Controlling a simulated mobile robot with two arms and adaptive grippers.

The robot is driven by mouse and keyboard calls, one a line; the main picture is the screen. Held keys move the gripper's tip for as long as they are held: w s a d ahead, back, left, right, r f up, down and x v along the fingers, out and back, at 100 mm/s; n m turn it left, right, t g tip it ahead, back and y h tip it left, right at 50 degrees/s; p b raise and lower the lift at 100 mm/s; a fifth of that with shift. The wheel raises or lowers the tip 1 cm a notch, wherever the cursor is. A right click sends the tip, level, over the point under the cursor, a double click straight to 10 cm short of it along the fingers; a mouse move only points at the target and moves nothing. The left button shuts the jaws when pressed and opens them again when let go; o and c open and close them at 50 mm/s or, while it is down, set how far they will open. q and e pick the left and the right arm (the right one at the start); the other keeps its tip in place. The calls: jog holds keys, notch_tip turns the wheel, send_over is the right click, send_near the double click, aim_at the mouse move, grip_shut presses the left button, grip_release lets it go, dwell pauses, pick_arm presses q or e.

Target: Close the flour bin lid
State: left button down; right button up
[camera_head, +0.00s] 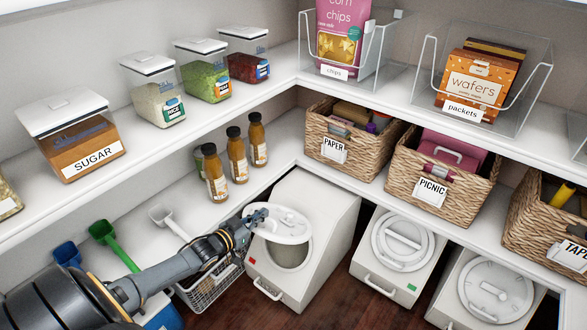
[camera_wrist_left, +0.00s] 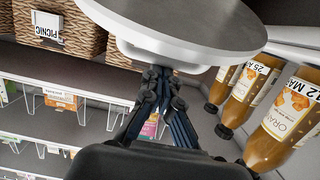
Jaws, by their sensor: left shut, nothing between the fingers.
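A white bin, which I take to be the flour bin (camera_head: 325,220), stands on the floor under the shelf corner. Its round white lid (camera_head: 285,228) is raised and tilted over the round opening, which shows below it. No flour label is readable. My left gripper (camera_head: 256,217) is shut and empty at the left edge of the lid. In the left wrist view the gripper fingers (camera_wrist_left: 160,82) are together right beneath the lid (camera_wrist_left: 190,28), touching or very close to it; I cannot tell which. My right gripper is not in view.
Two more white bins with closed lids (camera_head: 403,243) (camera_head: 495,290) stand to the right. Several orange bottles (camera_head: 214,175) stand on the lower shelf close to my left arm. A wire basket (camera_head: 210,288) and scoops (camera_head: 115,245) are near the arm. Wicker baskets (camera_head: 345,140) line the right shelf.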

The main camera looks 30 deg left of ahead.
pick_arm(q)
jog(key=shift+s+f, duration=0.5)
jog(key=shift+f, duration=0.15)
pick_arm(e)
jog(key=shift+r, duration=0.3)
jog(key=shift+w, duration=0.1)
